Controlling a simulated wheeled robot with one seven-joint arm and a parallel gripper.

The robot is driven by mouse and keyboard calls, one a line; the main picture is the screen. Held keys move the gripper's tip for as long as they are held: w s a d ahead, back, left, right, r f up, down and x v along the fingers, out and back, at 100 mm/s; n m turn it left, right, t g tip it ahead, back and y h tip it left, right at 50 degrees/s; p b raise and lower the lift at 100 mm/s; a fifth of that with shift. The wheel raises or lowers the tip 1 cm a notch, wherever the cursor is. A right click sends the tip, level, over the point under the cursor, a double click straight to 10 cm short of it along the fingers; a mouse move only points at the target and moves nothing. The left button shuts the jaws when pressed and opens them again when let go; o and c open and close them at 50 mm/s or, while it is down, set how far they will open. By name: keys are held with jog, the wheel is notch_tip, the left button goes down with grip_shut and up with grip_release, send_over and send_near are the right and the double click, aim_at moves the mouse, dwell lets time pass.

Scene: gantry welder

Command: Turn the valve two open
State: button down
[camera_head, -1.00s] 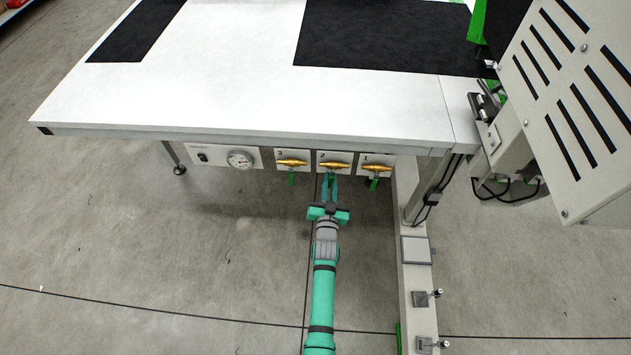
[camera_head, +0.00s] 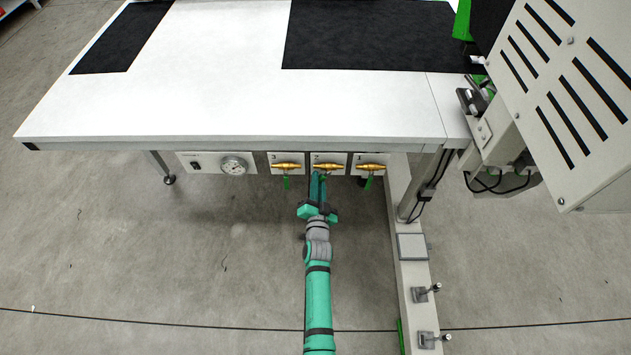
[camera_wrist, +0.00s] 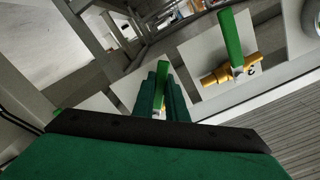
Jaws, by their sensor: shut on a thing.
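Valve two is the middle brass valve (camera_head: 328,167) on a white plate marked 2, under the table's front edge. My gripper (camera_head: 319,177) reaches it from below and is shut on its green handle. In the wrist view the handle (camera_wrist: 160,86) shows as a bright strip between the two dark green fingers. The fingers hide much of the handle, so its exact angle is hard to tell.
Valve three (camera_head: 286,166) is to the left and valve one (camera_head: 371,167) to the right, both with green handles hanging down. The white table (camera_head: 240,115) overhangs the valves. A machine post (camera_head: 412,250) stands right of my arm.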

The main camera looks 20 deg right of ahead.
jog(key=shift+f, duration=0.1)
jog(key=c, duration=1.8)
grip_release()
jog(key=shift+o, duration=0.2)
jog(key=shift+s, duration=0.15)
jog(key=v, duration=1)
jog(key=shift+s+a, duration=0.15)
jog(key=shift+s, duration=0.15)
